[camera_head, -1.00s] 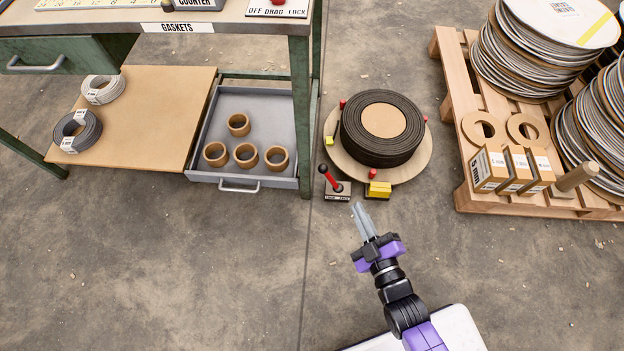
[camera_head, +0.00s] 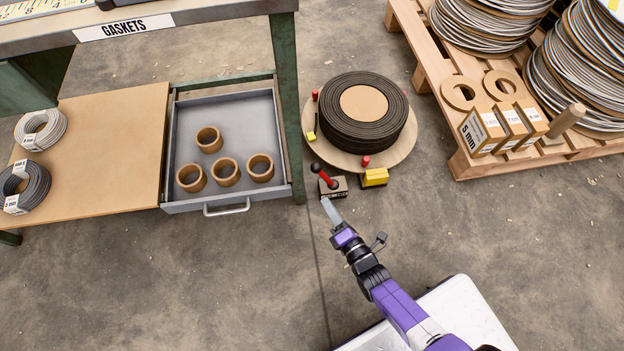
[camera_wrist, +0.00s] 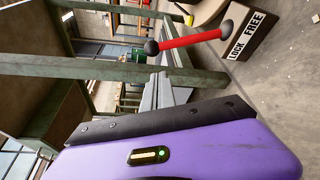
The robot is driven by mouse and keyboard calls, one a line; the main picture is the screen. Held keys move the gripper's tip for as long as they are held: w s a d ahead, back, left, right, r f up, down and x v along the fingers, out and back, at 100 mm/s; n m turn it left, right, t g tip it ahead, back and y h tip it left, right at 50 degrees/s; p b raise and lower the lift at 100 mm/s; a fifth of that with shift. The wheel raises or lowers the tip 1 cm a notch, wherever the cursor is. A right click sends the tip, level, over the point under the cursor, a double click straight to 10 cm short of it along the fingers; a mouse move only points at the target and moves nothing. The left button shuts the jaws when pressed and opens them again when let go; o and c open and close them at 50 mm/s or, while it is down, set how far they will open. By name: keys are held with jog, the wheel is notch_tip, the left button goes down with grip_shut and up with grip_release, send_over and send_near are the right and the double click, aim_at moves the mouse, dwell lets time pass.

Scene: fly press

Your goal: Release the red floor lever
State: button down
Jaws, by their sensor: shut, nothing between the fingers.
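The red floor lever (camera_head: 325,176) has a red shaft and a black knob, and stands tilted to the left on a small grey base (camera_head: 338,190) on the floor. In the wrist view the lever (camera_wrist: 195,40) leans from a dark base labelled LOCK and FREE (camera_wrist: 248,34), its knob toward the left, on the LOCK side. My gripper (camera_head: 327,203) is shut and empty, just in front of the lever's base in the head view. Whether it touches the lever or base cannot be told.
Behind the lever a round turntable (camera_head: 399,153) bears a black coil (camera_head: 370,90). A yellow block (camera_head: 374,177) sits right of the base. A bench leg (camera_head: 288,95) and open grey drawer (camera_head: 175,205) stand left. A loaded pallet (camera_head: 480,163) is at right.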

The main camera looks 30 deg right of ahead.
aim_at(324, 176)
jog(key=w+f+b, duration=0.1)
jog(key=w+b, duration=0.2)
jog(key=w, duration=0.7)
jog(key=shift+b, duration=0.35)
jog(key=shift+s+d, duration=0.1)
jog(key=shift+s, duration=0.05)
